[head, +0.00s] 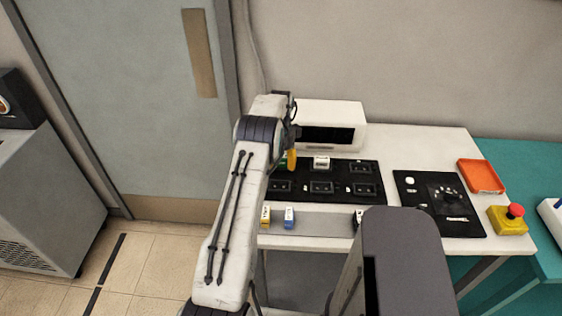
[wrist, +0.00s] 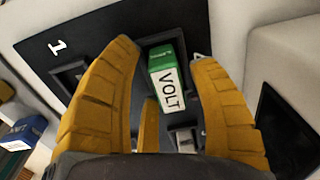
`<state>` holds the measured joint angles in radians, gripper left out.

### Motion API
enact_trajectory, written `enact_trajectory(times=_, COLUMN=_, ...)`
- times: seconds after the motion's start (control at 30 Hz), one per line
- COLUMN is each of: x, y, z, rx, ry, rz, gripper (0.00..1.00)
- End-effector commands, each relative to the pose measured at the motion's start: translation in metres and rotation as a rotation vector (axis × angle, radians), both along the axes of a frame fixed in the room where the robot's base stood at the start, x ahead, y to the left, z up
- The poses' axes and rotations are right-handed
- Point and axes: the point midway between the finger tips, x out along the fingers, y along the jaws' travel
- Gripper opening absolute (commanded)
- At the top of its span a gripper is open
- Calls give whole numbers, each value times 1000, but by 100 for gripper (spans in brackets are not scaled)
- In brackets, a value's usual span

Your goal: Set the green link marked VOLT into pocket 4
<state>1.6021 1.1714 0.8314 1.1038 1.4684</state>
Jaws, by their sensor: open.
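The green link marked VOLT (wrist: 167,80) is between the spread yellow fingers of my gripper (wrist: 170,105) in the wrist view. Gaps show beside it, and the fingers look apart from it. It has a green body and a white label, and it is at the black pocket panel (wrist: 105,18). How deep it sits is hidden. In the head view my gripper (head: 291,160) is over the back left of the panel (head: 340,174), with a bit of green beside it. A "1" is readable by a pocket (wrist: 70,75); I cannot read a 4.
A white link (head: 321,162) stands in the panel's back row. A yellow link (head: 265,217) and a blue link (head: 289,217) stand on the front ledge. A white box (head: 345,115) is close behind the panel. A dial plate (head: 440,203), orange tray (head: 481,176) and red-topped button (head: 509,218) are right.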

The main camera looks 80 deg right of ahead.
Motion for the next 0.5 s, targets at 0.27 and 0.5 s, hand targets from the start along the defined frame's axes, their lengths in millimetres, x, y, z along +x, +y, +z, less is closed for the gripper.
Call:
enact_trajectory(times=0.27, x=0, y=0, z=34, rx=-6, ry=1, rz=0, gripper=54)
enact_trajectory(times=0.5, x=0, y=1, z=77, rx=-5, ry=0, rz=0, gripper=54)
